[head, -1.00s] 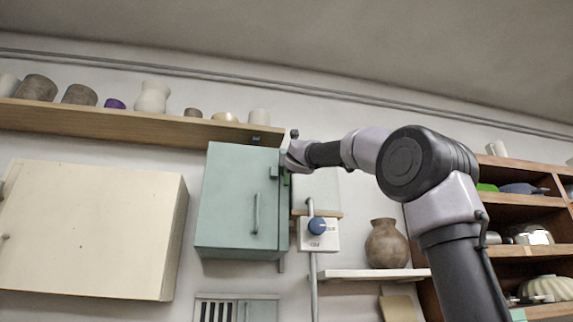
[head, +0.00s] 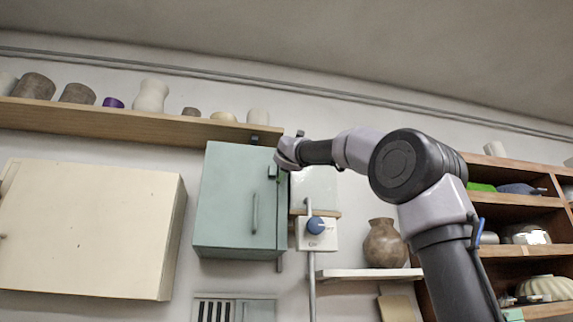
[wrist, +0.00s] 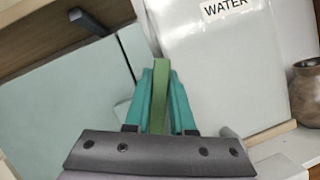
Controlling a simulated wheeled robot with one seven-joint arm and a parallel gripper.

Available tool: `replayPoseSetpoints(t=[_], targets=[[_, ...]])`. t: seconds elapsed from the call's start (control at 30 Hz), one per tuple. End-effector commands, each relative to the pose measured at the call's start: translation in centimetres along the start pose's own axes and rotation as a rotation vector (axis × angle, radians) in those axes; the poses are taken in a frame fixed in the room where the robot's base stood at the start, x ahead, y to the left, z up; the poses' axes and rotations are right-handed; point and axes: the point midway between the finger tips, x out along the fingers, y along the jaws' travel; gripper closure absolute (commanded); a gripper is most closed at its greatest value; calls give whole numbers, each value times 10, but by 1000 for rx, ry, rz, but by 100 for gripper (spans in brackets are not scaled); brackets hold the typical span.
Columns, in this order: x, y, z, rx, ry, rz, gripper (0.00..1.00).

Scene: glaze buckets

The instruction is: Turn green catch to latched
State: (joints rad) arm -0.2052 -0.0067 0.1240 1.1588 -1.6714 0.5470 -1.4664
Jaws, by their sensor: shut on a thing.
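The green catch (wrist: 160,85) shows in the wrist view as a green bar standing between the teal fingers of my gripper (wrist: 162,90). The fingers are shut on it from both sides. The pale teal cabinet (head: 236,205) hangs on the wall in the head view, and its front also shows at the left of the wrist view (wrist: 55,120). In the head view my gripper (head: 280,160) is at the cabinet's upper right edge. The catch is hidden there behind my gripper.
A box labelled WATER (wrist: 215,70) is right of the catch. A switch box with a blue knob (head: 316,226) is below it. A wooden shelf of pots (head: 130,124) runs above the cabinet. A brown vase (head: 385,245) stands on a white shelf at right.

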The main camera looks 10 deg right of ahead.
Motion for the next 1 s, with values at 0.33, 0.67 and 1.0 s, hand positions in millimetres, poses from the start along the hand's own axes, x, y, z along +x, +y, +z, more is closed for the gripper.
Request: replayPoseSetpoints(t=[0.33, 0.67, 1.0], targets=[[0, -9, -3, 307, 3, -128, 100], [-2, -17, -7, 596, 3, -249, 100], [-4, -23, -13, 859, 3, -360, 100]])
